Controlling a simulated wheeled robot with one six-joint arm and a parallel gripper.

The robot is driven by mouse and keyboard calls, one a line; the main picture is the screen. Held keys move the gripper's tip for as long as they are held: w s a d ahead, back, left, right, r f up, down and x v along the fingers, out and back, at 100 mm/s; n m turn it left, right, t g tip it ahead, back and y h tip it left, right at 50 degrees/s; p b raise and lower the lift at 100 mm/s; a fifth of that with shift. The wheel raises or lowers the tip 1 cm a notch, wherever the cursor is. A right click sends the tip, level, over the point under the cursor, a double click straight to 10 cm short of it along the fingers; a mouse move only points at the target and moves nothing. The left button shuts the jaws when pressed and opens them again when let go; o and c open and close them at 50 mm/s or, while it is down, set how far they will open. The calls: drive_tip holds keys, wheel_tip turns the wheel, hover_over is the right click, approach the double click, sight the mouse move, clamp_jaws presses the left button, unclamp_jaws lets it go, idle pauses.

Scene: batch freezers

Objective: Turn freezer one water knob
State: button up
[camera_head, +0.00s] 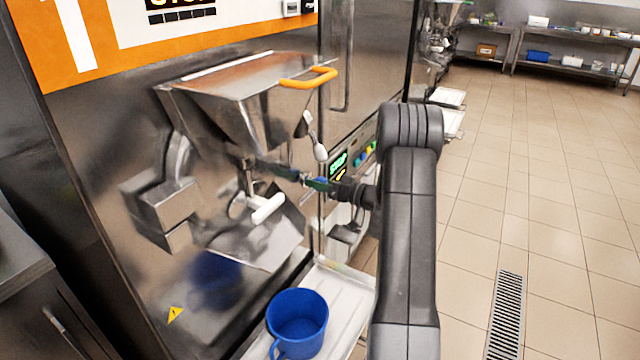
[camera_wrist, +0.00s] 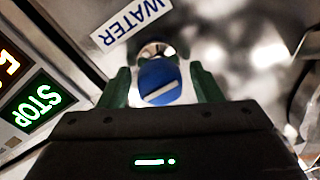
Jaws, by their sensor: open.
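The water knob (camera_wrist: 159,82) is blue with a white line across its face. In the wrist view it sits under a WATER label (camera_wrist: 131,24) on the metal front. My gripper (camera_wrist: 162,84) is open, with one green finger on each side of the knob. A gap shows at the fingers, and I cannot tell whether either touches it. In the head view my gripper (camera_head: 318,183) is at the front of freezer one (camera_head: 115,130), which bears a large white 1 on orange. The knob is mostly hidden there by the fingers.
A lit STOP button (camera_wrist: 38,100) is left of my gripper in the wrist view. A hopper with an orange handle (camera_head: 310,78) and a white-handled lever (camera_head: 267,209) are close by. A blue jug (camera_head: 297,322) stands on the tray below.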

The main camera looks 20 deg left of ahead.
drive_tip(key=shift+a, duration=0.1)
drive_tip(key=c, duration=1)
